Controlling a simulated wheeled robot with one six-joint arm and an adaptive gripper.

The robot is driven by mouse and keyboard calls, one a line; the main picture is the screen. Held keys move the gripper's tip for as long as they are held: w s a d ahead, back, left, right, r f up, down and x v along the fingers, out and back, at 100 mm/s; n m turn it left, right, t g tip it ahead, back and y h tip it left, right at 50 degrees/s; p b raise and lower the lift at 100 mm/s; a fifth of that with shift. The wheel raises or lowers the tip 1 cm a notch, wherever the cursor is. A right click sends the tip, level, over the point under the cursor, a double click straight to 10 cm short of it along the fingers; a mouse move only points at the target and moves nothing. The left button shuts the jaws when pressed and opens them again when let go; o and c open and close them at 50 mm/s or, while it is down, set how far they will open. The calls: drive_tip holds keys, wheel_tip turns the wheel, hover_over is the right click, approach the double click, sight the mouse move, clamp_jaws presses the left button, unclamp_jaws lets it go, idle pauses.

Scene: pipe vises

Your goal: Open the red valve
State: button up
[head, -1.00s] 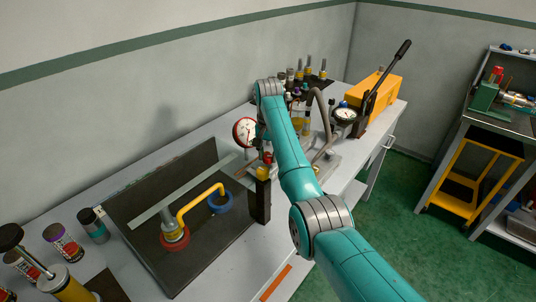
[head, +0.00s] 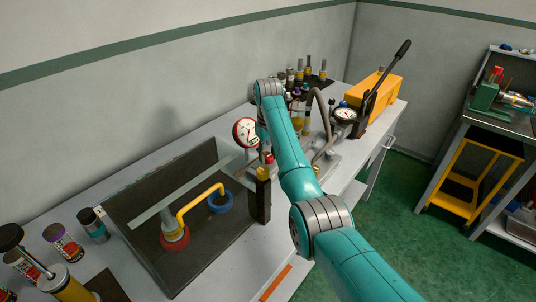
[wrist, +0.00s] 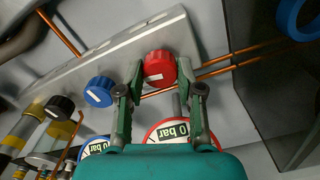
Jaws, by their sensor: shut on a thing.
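The red valve is a ribbed red knob (wrist: 160,69) with a white mark, on a grey metal manifold bar (wrist: 105,70) in the wrist view. My gripper (wrist: 160,78) has its two green fingers on either side of the knob and is shut on it. A blue knob (wrist: 99,91) sits just left of it, and a black knob (wrist: 59,108) further left. In the head view my teal arm reaches over the bench and hides most of the gripper and manifold.
A red-rimmed gauge (wrist: 182,133) lies close below the gripper, and a second gauge (wrist: 92,147) is beside it. Copper pipes (wrist: 220,68) run past the knob. In the head view a dark, clear-fronted box (head: 130,258) and a yellow hand pump (head: 372,92) flank the arm.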

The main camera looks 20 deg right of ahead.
drive_tip(key=shift+n, duration=0.3)
idle(0.4)
drive_tip(key=o, duration=1.1)
drive_tip(key=shift+o, duration=0.2)
